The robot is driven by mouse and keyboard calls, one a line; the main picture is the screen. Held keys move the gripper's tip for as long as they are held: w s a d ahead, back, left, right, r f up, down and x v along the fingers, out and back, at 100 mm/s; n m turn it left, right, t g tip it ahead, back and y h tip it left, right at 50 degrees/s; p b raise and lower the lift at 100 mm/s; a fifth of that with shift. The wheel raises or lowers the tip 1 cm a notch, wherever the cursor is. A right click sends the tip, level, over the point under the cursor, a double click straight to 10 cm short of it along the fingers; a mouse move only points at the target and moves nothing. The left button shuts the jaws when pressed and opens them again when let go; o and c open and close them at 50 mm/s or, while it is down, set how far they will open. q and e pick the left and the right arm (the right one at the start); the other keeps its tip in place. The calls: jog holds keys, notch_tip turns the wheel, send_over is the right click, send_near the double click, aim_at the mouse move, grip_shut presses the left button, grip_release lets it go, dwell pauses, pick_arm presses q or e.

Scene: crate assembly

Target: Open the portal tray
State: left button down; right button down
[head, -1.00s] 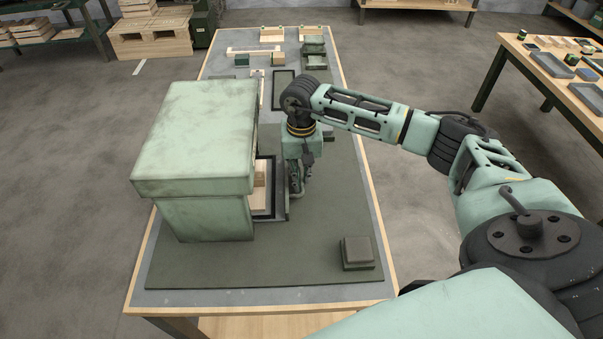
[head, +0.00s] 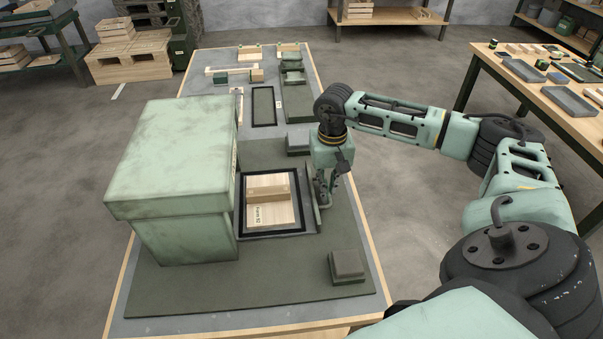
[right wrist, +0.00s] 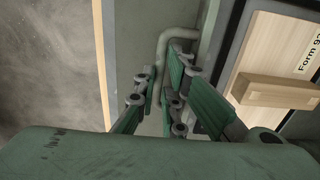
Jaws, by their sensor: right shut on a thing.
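The portal (head: 175,165) is a big pale green box on the dark mat of the workbench. Its tray (head: 308,232) sticks out from the right side and carries a light wooden panel (head: 280,215) with a raised wooden bar and a label. My right gripper (head: 323,203) is at the tray's outer edge, pointing down. In the right wrist view its fingers are shut on the grey tray handle (right wrist: 164,50), a bent bar, with the wooden panel to the right. My left gripper is in no view.
A dark square block (head: 347,264) sits near the mat's front right corner. Behind the tray are a grey-green block (head: 299,143), a dark frame (head: 263,106) and several wooden parts. A side table (head: 525,85) with trays stands at the right.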

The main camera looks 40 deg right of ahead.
jog(key=d, duration=0.1)
jog(key=s+d, duration=0.1)
jog(key=shift+s+d, duration=0.3)
jog(key=shift+d, duration=0.1)
jog(key=shift+r, duration=0.1)
jog(key=c, duration=1.9)
grip_release()
jog(key=shift+a, duration=0.1)
notch_tip(320, 180, up, 12)
